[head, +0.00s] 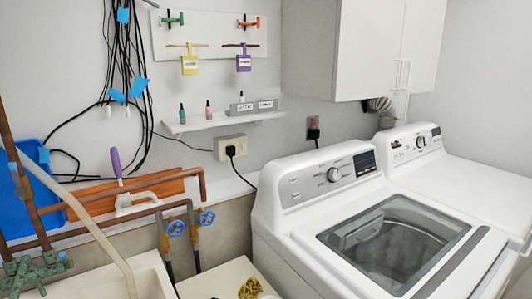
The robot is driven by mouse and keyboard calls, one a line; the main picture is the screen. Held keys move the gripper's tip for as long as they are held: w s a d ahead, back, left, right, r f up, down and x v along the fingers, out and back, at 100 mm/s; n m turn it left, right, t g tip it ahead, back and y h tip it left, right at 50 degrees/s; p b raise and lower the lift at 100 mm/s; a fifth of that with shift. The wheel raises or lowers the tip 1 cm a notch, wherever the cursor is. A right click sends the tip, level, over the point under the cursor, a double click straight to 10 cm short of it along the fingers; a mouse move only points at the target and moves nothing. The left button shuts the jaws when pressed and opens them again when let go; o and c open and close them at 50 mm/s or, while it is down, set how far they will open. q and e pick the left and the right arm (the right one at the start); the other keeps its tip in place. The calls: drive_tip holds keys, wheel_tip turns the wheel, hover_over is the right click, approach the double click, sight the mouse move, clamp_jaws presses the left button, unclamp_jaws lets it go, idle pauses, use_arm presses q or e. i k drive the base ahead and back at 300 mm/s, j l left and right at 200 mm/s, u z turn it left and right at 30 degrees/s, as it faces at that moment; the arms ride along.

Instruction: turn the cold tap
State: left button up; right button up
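A green, corroded-looking tap fitting (32,274) is at the lower left, at the edge of a pale sink (105,283). A small blue spot (63,257) shows on its right side. Two blue round valve handles (176,228) and (207,218) sit on pipes against the low wall, right of the sink. Which of these is the cold tap cannot be told for sure, as no label is readable. Neither of my grippers is in view.
A white top-loading washer (300,195) and a second white machine (470,180) fill the right. A wall cabinet (365,50) hangs above. Copper pipes (110,200) and a pale hose (75,210) cross the left, near a purple-handled trowel (116,163). A small shelf (225,122) is on the wall.

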sight(69, 264)
drive_tip(key=u, duration=1.3)
drive_tip(key=k+j+z, duration=0.15)
drive_tip(key=z, duration=0.25)
drive_tip(key=k+j+z, duration=0.15)
drive_tip(key=z, duration=0.25)
drive_tip(key=k+z, duration=0.15)
drive_tip(key=z, duration=0.3)
